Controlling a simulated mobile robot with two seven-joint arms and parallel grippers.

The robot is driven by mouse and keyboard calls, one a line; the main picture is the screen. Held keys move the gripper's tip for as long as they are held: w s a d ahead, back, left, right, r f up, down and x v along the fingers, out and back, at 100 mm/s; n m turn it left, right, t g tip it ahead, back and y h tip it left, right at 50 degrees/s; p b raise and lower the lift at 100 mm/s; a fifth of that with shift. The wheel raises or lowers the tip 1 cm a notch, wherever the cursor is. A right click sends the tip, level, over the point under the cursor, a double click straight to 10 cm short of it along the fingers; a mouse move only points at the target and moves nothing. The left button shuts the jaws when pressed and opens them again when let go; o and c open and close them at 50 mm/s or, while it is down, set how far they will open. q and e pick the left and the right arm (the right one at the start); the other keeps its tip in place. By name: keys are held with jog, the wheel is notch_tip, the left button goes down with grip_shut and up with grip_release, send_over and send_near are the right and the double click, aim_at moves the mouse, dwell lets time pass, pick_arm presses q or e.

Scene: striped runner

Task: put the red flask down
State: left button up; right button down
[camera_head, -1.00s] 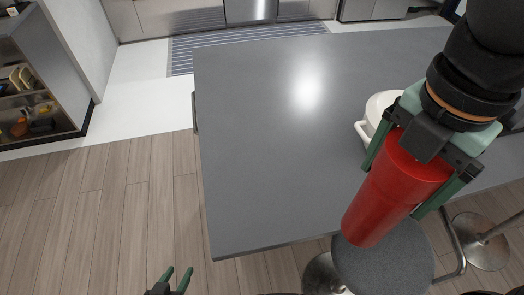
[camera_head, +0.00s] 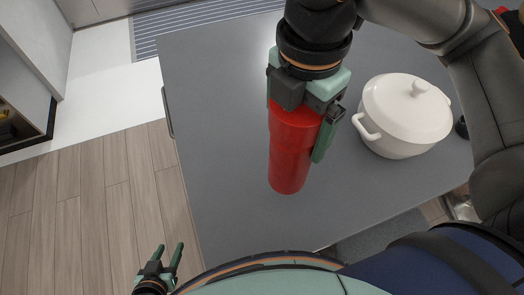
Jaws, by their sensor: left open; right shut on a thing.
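The red flask (camera_head: 289,160) is a tall red cylinder. My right gripper (camera_head: 296,122) is shut on its upper part, with one green finger showing along the flask's right side. The flask is over the grey table (camera_head: 225,150), left of the white pot. I cannot tell whether its lower end touches the tabletop. My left gripper (camera_head: 168,262) is open and empty at the bottom left, over the wooden floor beside the table.
A white lidded pot (camera_head: 405,112) with side handles stands on the table to the right of the flask. The tabletop left of the flask is clear. A grey stool seat (camera_head: 375,240) shows beyond the table's near edge. A striped runner (camera_head: 190,26) lies on the floor behind the table.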

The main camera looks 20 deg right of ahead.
jog(key=w+a+f, duration=0.2)
jog(key=a+f, duration=0.2)
jog(key=f, duration=0.5)
jog(key=shift+w+b, duration=0.3)
jog(key=shift+w, duration=0.1)
jog(key=shift+f, duration=0.1)
grip_release()
notch_tip(320, 180, up, 12)
jog(key=p, duration=0.1)
jog(key=shift+r, duration=0.2)
